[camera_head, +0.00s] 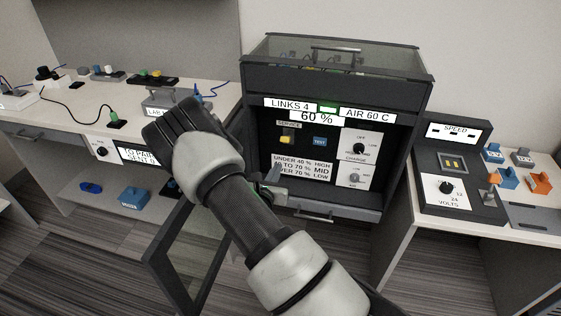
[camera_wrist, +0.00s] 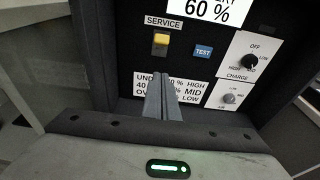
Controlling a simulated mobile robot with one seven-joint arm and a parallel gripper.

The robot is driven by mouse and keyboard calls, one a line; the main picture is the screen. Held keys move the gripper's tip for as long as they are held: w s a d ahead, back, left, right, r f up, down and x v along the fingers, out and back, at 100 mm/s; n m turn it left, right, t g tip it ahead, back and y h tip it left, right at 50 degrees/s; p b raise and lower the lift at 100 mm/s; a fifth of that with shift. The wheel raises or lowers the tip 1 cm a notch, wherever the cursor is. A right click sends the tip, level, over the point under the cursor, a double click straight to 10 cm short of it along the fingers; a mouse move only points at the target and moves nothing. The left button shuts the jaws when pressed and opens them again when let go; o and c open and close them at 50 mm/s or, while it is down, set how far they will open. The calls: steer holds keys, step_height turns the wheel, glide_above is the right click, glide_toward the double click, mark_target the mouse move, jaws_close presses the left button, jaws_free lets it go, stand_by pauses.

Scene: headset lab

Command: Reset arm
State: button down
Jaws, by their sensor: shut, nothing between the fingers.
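My gripper (camera_wrist: 164,82) shows in the wrist view with its two grey fingers together and nothing between them. It points at the dark control panel (camera_wrist: 200,75) and covers part of the white rule label (camera_wrist: 143,84). I cannot tell if the fingertips touch the panel. Above them is a yellow SERVICE switch (camera_wrist: 161,41), with a blue TEST button (camera_wrist: 203,52) to its right. In the head view my bent arm (camera_head: 245,210) reaches up in front of the cabinet (camera_head: 261,84) and hides much of the gripper.
An open glass door (camera_head: 188,250) hangs at the cabinet's lower left, close to my arm. A left bench (camera_head: 60,105) holds plugs and cables. A right bench (camera_head: 430,240) holds a SPEED unit (camera_head: 455,165) and blue and orange blocks. Striped floor shows between them.

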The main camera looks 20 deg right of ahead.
steer(key=s+d+r+m+g+h, duration=0.35)
steer(key=s+r+m, duration=0.2)
steer(key=r, duration=0.25)
steer(key=s+d+r+m+g+h, duration=0.2)
steer(key=s+d+r+m+g, duration=0.15)
steer(key=r+m, duration=0.35)
steer(key=s+r+m+g+y, duration=0.2)
steer(key=s+r+m, duration=0.25)
steer(key=s, duration=0.25)
steer(key=s+r+m+g+y, duration=0.3)
steer(key=s+r+m, duration=0.15)
steer(key=s, duration=0.35)
steer(key=s+a+r+m+t+y, duration=0.2)
steer(key=s+a+r+m+y, duration=0.25)
steer(key=a, duration=0.45)
steer(key=s+a+r+m+t+y, duration=0.3)
steer(key=s+a+y, duration=0.25)
steer(key=a, duration=0.35)
step_height(320, 180, up, 21)
steer(key=p, duration=2.2)
steer(key=shift+s+h, duration=0.25)
steer(key=shift+h, duration=0.1)
